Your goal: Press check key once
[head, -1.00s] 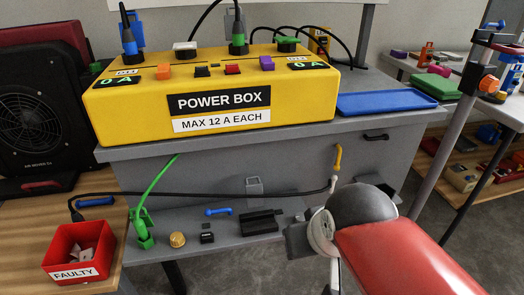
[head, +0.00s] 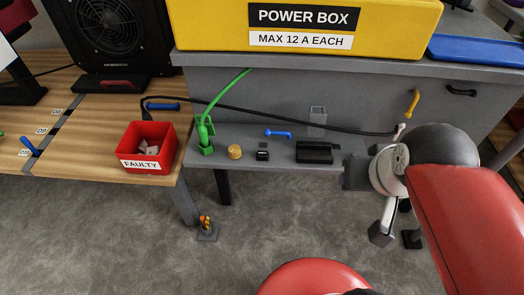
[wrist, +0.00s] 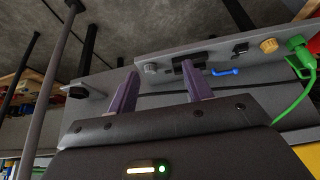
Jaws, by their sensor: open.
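No part is readably marked as the check key, so I cannot tell which one it is. On the low grey shelf (head: 278,157) stand a gold dome knob (head: 235,152), a small black block (head: 262,156) and a larger black slotted block (head: 315,152). The wrist view also shows the gold knob (wrist: 268,45), the small black block (wrist: 240,49) and the slotted block (wrist: 187,66). My gripper (wrist: 160,88) has two purple fingers spread apart, with nothing between them. It is apart from the shelf parts; its fingers are not clear in the head view.
A green plug (head: 204,137) with a green cable stands at the shelf's left. A blue handle (head: 278,133) lies behind the blocks. A red FAULTY bin (head: 148,147) is on the wooden table. The yellow power box (head: 390,30) is above, on the bench. A black cable crosses behind the shelf.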

